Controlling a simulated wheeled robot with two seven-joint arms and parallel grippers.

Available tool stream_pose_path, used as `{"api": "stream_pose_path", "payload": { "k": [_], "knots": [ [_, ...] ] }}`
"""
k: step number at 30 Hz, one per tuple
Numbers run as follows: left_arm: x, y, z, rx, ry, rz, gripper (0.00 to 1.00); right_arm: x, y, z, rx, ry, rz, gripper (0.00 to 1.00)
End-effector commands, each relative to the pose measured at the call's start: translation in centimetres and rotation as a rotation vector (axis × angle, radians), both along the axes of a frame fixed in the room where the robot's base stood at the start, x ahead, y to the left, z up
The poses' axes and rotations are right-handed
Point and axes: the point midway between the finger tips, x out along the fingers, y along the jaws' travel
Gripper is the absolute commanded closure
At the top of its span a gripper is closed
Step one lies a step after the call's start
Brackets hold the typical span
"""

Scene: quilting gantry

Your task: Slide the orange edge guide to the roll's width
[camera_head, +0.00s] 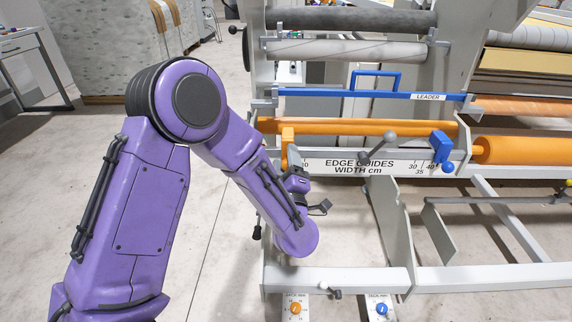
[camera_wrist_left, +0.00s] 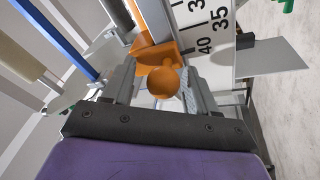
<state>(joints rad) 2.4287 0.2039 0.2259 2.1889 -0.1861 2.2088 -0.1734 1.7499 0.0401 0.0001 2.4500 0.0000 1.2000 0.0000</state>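The orange edge guide (camera_head: 287,147) is at the left end of the white scale plate (camera_head: 345,168) marked "EDGE GUIDES WIDTH cm". In the left wrist view the orange guide (camera_wrist_left: 155,52) sits beside the 40 mark, with its round knob (camera_wrist_left: 163,83) towards me. My left gripper (camera_head: 294,160) is at this guide. Its two fingers stand on either side of the knob, with a gap visible on the left; contact on the right is unclear. A blue edge guide (camera_head: 440,147) is near the right end of the scale. My right gripper is out of view.
An orange roll (camera_head: 370,127) lies behind the scale, below a blue bar (camera_head: 345,94) labelled "LEADER". A grey lever (camera_head: 377,147) stands between the guides. The lower frame rail (camera_head: 345,278) crosses below. Open floor lies to the left.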

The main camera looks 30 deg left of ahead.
Motion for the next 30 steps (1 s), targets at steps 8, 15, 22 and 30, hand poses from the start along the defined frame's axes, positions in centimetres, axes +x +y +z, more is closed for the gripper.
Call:
{"api": "stream_pose_path", "payload": {
  "k": [8,15,22,30],
  "knots": [
    [-0.4,-0.2,-0.3,-0.001,0.008,0.002,0.43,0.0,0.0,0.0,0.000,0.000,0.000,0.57],
    [-4.1,-3.3,-1.4,0.004,0.010,-0.003,0.43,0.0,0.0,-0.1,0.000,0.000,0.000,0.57],
    [-7.3,-6.0,-2.3,0.002,0.007,-0.002,0.43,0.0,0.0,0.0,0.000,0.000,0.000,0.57],
    [-7.9,-6.5,-2.5,-0.001,0.005,0.001,0.43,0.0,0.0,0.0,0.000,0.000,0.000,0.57]
  ]
}}
